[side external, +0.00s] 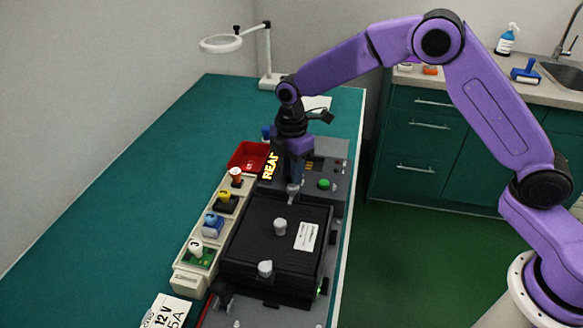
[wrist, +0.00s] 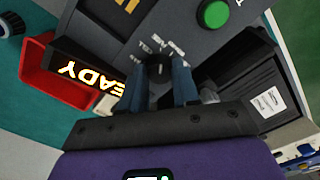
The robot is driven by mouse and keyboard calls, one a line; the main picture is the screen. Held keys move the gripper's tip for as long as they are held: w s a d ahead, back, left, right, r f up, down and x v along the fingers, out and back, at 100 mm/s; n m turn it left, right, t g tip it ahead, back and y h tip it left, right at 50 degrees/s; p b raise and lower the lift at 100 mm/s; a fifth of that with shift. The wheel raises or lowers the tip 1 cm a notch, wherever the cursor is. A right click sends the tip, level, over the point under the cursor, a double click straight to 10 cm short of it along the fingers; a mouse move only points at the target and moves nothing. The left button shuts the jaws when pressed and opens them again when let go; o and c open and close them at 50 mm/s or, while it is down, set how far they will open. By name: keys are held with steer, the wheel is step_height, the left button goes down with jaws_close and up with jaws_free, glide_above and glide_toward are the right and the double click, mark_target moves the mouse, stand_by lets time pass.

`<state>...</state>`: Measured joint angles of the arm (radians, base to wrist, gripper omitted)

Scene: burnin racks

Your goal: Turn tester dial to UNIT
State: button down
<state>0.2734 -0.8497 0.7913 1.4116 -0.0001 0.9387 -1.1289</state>
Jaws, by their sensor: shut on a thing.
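The tester (side external: 333,150) stands on the bench with a lit yellow sign, partly hidden, whose letters look like READY. Its black dial (wrist: 159,68) sits on the grey panel, with small white labels around its far side that are too small to read surely. My gripper (wrist: 160,78) points down at the panel with one blue finger on each side of the dial, shut on it. In the side view my gripper (side external: 294,178) hides the dial. I cannot tell which label the dial points to.
A green button (wrist: 213,13) is beside the dial. A black lidded box (side external: 265,235) with grey knobs stands in front. A beige rack (side external: 184,273) with several coloured modules runs along its left. A red bin (side external: 240,157) is behind the rack. The bench's left side is clear.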

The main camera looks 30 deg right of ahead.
steer(key=m, duration=0.4)
steer(key=shift+m, duration=0.3)
steer(key=m, duration=0.3)
steer(key=shift+m, duration=0.3)
steer(key=m, duration=0.3)
steer(key=shift+m, duration=2.1)
steer(key=shift+r, duration=0.1)
steer(key=c, duration=0.8)
jaws_free()
step_height(320, 180, up, 17)
steer(key=shift+r, duration=0.2)
